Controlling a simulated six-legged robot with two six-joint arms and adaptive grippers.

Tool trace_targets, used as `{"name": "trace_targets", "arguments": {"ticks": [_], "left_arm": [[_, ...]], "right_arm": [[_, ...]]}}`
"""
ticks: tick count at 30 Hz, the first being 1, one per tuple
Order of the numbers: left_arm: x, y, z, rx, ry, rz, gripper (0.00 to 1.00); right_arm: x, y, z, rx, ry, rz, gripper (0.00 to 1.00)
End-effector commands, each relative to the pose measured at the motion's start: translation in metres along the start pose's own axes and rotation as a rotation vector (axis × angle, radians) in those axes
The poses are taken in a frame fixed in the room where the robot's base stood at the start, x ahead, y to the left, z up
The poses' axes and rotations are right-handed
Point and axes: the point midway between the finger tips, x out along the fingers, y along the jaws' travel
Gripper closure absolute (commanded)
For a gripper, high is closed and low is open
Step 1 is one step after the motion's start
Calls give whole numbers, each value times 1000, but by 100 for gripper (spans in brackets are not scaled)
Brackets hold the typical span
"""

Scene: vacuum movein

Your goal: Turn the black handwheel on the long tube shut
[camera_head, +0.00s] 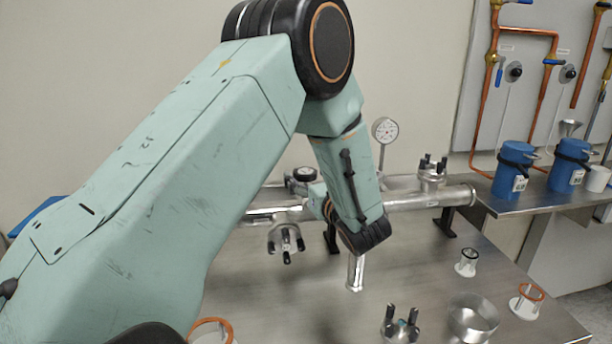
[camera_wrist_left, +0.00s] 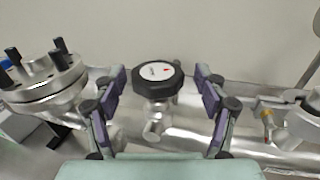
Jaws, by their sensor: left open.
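The long silver tube (camera_head: 420,199) runs across the back of the steel table. The black handwheel (camera_head: 304,174) sits on top of it, left of my wrist. In the left wrist view the handwheel (camera_wrist_left: 157,75) is an octagonal black knob with a white label and a small red mark, on a silver stem. My left gripper (camera_wrist_left: 160,82) is open, with one finger to each side of the handwheel and visible gaps between. In the head view my own arm hides its fingers. My right gripper is not in view.
A round gauge (camera_head: 385,130) stands up behind the tube. Clamped flanges (camera_head: 432,174) sit on the tube and at its front left. Cups, clamp rings and a steel bowl (camera_head: 473,318) stand front right; blue canisters (camera_head: 514,168) stand on a side shelf.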

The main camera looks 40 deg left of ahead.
Motion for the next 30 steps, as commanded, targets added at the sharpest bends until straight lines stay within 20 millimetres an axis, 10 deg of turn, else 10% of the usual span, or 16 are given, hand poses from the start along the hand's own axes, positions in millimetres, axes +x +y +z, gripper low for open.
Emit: {"name": "trace_targets", "arguments": {"ticks": [12, 30], "left_arm": [[11, 0, 0, 0, -1, 0, 27], [11, 1, 0, 0, 1, 2, 78]], "right_arm": [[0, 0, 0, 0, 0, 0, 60], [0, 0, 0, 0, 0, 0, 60]]}}
